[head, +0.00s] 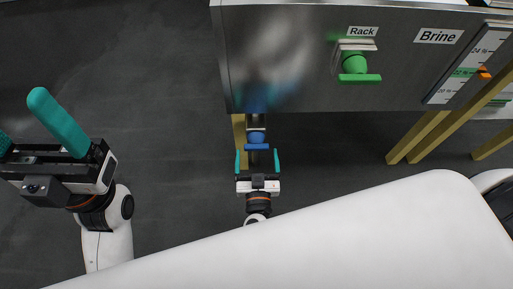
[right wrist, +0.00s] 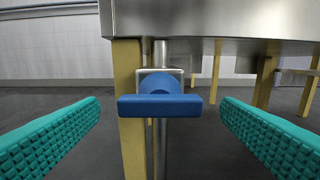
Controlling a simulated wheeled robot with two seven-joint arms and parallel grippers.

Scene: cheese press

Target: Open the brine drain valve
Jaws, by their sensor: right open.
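A blue valve with a bar handle (head: 257,147) sits below the front edge of the steel tank. In the right wrist view its blue handle (right wrist: 160,105) lies level, crosswise in front of a vertical pipe. My right gripper (head: 257,157) is open, with one teal finger on each side of the handle and a clear gap to both in the wrist view. The handle is not gripped. My left gripper (head: 32,122) is at the far left, away from the tank, with its teal fingers apart and nothing between them.
The steel tank (head: 300,60) carries a green valve (head: 358,72) under a "Rack" label, and a "Brine" label (head: 438,36) beside a level gauge (head: 468,66). Yellow legs (right wrist: 131,110) stand under it, one close behind the blue valve. The dark floor at left is clear.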

